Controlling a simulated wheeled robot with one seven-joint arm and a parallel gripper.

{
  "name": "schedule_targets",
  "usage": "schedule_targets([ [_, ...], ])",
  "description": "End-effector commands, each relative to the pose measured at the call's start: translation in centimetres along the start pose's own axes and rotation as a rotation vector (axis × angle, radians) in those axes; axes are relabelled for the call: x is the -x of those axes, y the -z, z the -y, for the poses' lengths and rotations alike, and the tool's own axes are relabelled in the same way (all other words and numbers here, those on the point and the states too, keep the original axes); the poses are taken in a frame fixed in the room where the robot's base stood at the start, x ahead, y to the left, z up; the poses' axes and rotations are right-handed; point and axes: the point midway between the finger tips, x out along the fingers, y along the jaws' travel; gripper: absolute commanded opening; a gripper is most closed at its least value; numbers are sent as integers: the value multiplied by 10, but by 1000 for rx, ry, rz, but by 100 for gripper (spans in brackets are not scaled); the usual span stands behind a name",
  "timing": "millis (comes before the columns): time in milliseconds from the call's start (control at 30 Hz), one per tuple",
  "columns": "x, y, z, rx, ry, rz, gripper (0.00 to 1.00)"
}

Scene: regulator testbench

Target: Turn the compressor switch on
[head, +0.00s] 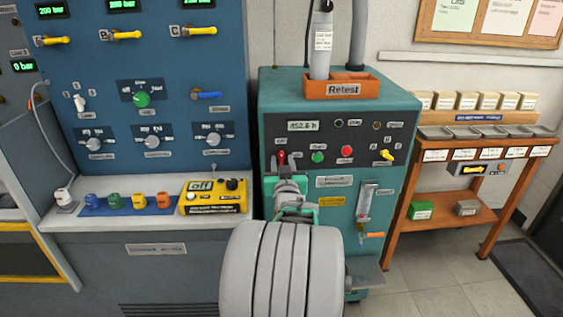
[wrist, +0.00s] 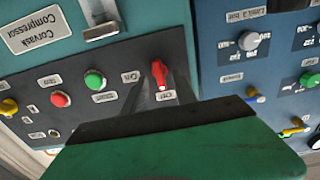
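The compressor switch is a small red rotary handle (wrist: 160,73) on the teal machine's dark control panel; it also shows in the head view, where the red handle (head: 282,156) stands upright. In the wrist view, which is upside down, its white-marked end points toward the Off label, with the On label to one side. My gripper (head: 290,176) is in front of the panel just below the switch in the head view. In the wrist view its dark fingers (wrist: 163,88) stand apart, one on each side of the handle. Whether they touch it cannot be seen.
A green button (head: 318,157) and a red button (head: 347,151) sit right of the switch. A yellow valve (head: 386,155) is further right. A blue panel (head: 170,75) stands left, with a yellow handheld unit (head: 213,194) on its ledge. An orange tray (head: 350,83) is on top.

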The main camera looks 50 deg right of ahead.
Motion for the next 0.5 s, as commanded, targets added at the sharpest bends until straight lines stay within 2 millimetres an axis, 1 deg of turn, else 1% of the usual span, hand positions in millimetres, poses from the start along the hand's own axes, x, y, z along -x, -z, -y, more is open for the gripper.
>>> schedule_targets([
  [33,-7,-1,1,0,1,1,34],
  [133,-13,0,1,0,1,1,34],
  [367,-14,0,1,0,1,0,34],
  [500,-14,0,1,0,1,1,22],
])
